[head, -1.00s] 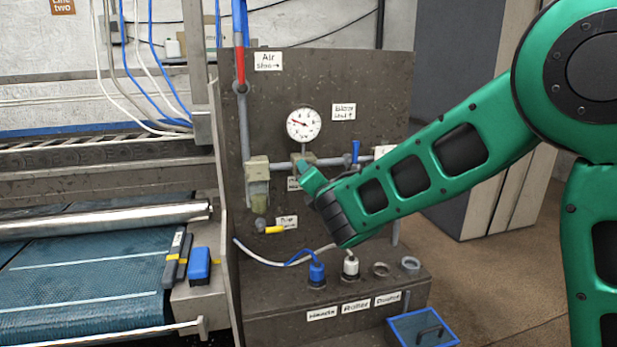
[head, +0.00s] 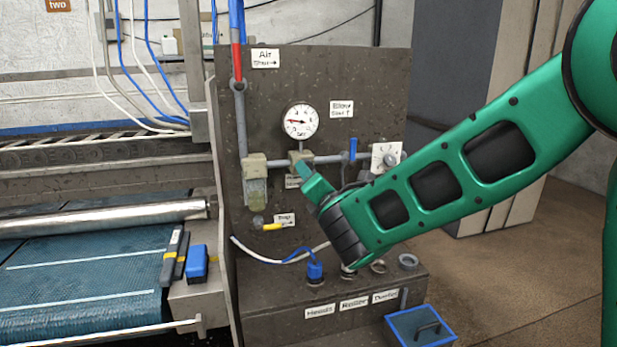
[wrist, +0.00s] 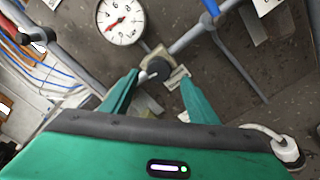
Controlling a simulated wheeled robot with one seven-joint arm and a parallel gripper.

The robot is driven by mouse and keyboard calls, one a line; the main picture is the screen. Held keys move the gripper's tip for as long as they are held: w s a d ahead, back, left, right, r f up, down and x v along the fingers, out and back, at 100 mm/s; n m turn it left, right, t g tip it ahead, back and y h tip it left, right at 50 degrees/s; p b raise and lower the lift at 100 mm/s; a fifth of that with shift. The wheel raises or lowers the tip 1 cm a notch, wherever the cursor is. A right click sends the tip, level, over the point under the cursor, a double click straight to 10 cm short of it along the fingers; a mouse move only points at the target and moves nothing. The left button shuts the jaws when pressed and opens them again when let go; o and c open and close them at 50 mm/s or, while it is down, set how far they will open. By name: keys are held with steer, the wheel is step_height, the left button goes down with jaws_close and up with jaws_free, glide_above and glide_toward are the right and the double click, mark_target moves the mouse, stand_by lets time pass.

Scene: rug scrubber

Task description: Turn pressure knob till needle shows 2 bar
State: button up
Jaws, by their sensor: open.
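The round white pressure gauge (head: 300,121) is on the dark panel. Its red needle points left, nearly level in the head view; the numbers are too small to read surely. The gauge also shows at the top of the wrist view (wrist: 121,20), its needle toward lower left there. The dark round pressure knob (wrist: 158,69) is on a beige regulator block below the gauge; the block (head: 301,157) shows in the head view, where my gripper hides most of the knob. My gripper (wrist: 158,82) is open, its green fingers either side of the knob in the picture; contact cannot be told.
A pipe with a blue-handled valve (head: 353,149) runs right of the regulator. A yellow-handled drain valve (head: 272,227) is lower left. A blue plug and hose (head: 315,270) stand on the ledge below.

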steer(key=v, duration=0.6)
